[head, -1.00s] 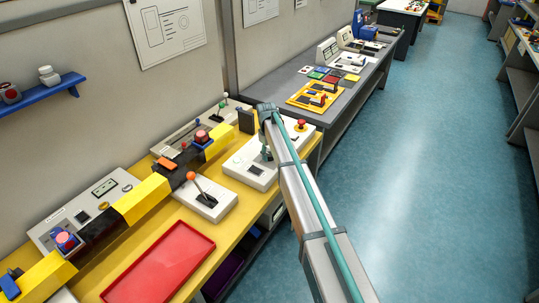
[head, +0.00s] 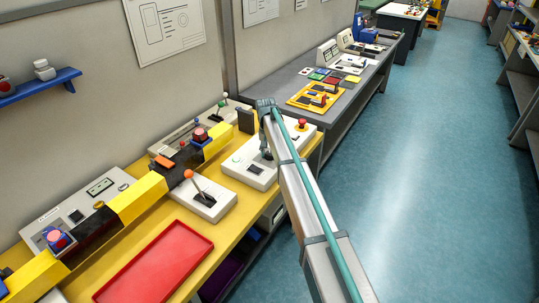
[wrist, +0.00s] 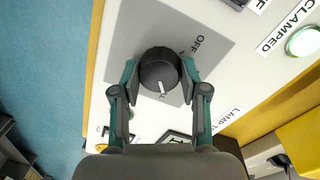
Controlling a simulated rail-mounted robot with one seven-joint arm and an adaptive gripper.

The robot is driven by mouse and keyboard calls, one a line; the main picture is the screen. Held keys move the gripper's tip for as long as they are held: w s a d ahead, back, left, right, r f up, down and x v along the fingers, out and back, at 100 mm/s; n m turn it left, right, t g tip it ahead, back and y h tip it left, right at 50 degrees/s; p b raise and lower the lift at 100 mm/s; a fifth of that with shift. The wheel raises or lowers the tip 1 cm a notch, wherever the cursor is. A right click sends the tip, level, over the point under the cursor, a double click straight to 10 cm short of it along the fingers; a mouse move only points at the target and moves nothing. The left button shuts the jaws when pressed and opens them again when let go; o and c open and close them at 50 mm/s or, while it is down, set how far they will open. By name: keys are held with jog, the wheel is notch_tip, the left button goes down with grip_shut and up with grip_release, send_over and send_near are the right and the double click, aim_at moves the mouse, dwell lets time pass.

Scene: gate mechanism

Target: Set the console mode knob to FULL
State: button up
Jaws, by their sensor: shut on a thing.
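A round black knob (wrist: 160,70) with a white pointer line sits on a grey plate of the console in the wrist view. Its pointer points toward the bottom of the picture, away from the OFF label (wrist: 197,41) at its upper right. Another label beside the knob is mostly covered by a finger. My gripper (wrist: 160,76) is shut on the knob, one finger on each side. In the head view my gripper (head: 266,149) reaches down onto the white console (head: 257,172), and the knob is hidden there. No FULL label is readable.
A CLAMPED label (wrist: 286,26) and a pale green lamp (wrist: 303,42) lie to the right of the knob. A red button (head: 302,124) stands on the console. A lever box (head: 205,203), a yellow-black beam (head: 138,197) and a red tray (head: 155,263) are to the left.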

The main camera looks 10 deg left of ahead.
aim_at(268, 153)
jog(key=shift+m, duration=0.7)
jog(key=o, duration=1.1)
jog(key=shift+o, duration=0.2)
notch_tip(268, 153, up, 12)
jog(key=shift+a, duration=0.4)
